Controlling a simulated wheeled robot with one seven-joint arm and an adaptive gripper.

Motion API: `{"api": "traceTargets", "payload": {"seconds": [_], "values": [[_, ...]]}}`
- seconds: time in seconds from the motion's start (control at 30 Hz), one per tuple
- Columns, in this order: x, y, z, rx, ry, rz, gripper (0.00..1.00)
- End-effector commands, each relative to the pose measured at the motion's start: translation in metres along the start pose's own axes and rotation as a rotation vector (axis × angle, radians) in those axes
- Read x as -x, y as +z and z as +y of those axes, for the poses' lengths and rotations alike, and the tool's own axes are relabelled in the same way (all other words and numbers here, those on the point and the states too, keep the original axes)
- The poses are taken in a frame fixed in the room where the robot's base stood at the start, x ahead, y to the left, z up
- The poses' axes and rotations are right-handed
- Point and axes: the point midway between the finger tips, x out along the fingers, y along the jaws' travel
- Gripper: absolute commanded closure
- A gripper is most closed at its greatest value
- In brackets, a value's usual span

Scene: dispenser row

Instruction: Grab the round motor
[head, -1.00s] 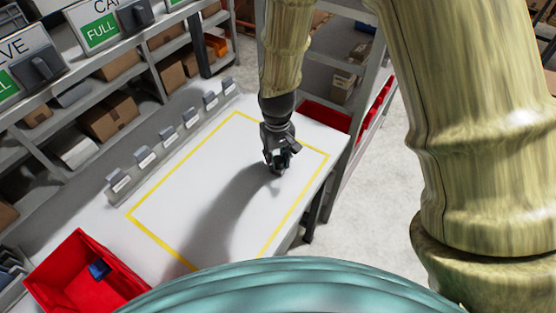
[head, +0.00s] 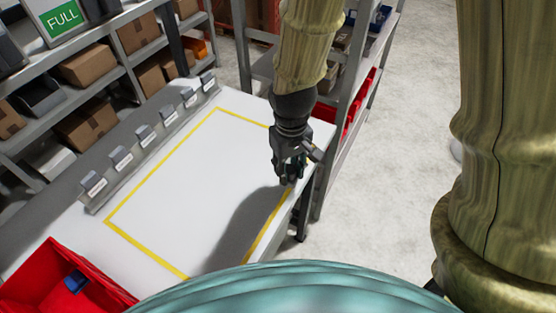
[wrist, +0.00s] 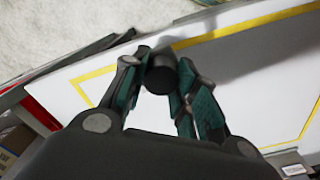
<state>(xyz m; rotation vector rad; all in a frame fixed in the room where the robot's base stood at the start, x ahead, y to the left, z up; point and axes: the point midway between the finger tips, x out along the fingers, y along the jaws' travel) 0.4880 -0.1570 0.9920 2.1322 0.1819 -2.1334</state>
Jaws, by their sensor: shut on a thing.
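The round motor (wrist: 160,76) is a dark, short cylinder between the fingers in the wrist view. My gripper (wrist: 157,88) is shut on it, with the teal finger pads on either side. In the head view my gripper (head: 289,178) points down over the right edge of the white table (head: 190,205), near the yellow outline. The motor is mostly hidden by the fingers there. The wrist view shows the motor over the table's edge zone, next to the yellow line.
A red bin (head: 60,285) with a small blue item (head: 75,281) stands at the lower left. A row of labelled dispensers (head: 145,135) lines the table's far left side. Shelves with boxes stand behind. The area inside the yellow outline is clear.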

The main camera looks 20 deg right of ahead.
Motion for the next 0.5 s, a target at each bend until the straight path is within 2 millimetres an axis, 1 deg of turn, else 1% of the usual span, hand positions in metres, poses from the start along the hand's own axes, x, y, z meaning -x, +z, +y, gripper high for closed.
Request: {"api": "traceTargets", "payload": {"seconds": [0.2, 0.27, 0.5], "values": [[0.001, 0.024, 0.005, 0.001, 0.000, 0.000, 1.00], [0.005, 0.025, 0.006, 0.002, 0.000, -0.001, 1.00], [0.006, 0.029, 0.007, 0.001, 0.000, -0.002, 1.00]]}}
